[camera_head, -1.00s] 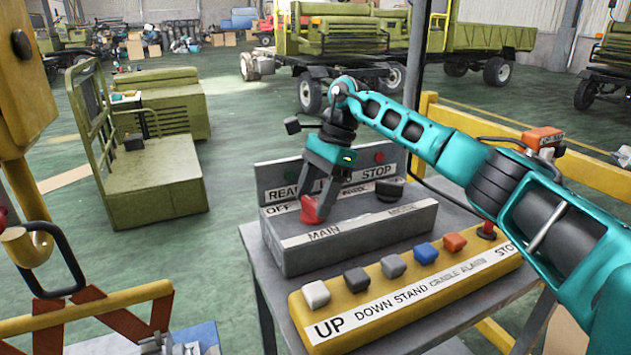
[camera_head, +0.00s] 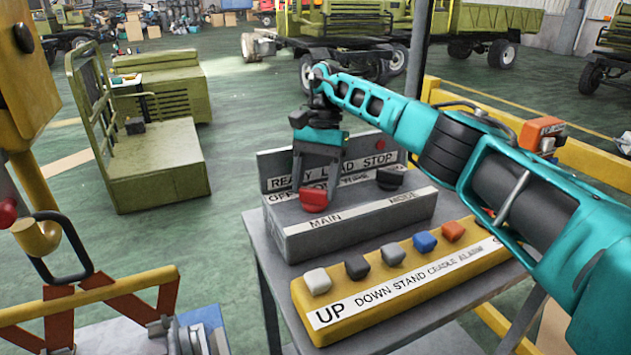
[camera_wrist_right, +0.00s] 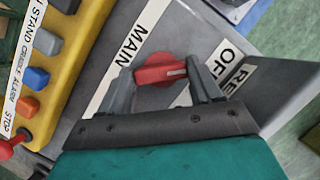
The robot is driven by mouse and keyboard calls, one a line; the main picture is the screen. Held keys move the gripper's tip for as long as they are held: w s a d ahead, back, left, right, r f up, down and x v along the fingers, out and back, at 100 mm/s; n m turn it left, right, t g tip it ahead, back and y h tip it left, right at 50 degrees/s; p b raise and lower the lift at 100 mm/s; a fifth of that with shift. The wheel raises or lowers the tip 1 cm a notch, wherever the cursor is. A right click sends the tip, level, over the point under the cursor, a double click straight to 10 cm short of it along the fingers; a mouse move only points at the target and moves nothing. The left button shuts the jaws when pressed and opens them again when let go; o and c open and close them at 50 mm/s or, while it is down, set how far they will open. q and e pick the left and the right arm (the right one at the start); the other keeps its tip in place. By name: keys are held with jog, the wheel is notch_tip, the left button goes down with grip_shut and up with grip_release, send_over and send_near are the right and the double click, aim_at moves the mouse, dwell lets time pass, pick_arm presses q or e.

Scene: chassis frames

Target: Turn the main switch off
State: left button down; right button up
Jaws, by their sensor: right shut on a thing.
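The main switch is a red knob (camera_head: 313,201) on the grey sloped panel (camera_head: 372,227), just above the MAIN label (camera_head: 324,221). My right gripper (camera_head: 314,194) reaches down from above and is shut on this knob. In the right wrist view the red knob (camera_wrist_right: 160,70) sits between the two grey fingers (camera_wrist_right: 162,85). In the head view the fingers and hand partly cover the OFF label. My left gripper is out of view.
A black MODE knob (camera_head: 389,179) stands right of the main switch. In front lies a yellow button box (camera_head: 385,297) with several coloured buttons. Behind rises a panel with READY, LOAD and STOP labels. A yellow rail (camera_head: 560,145) runs at the right.

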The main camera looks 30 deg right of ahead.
dwell(0.4)
jog(key=o, duration=1.1)
jog(key=shift+c, duration=0.2)
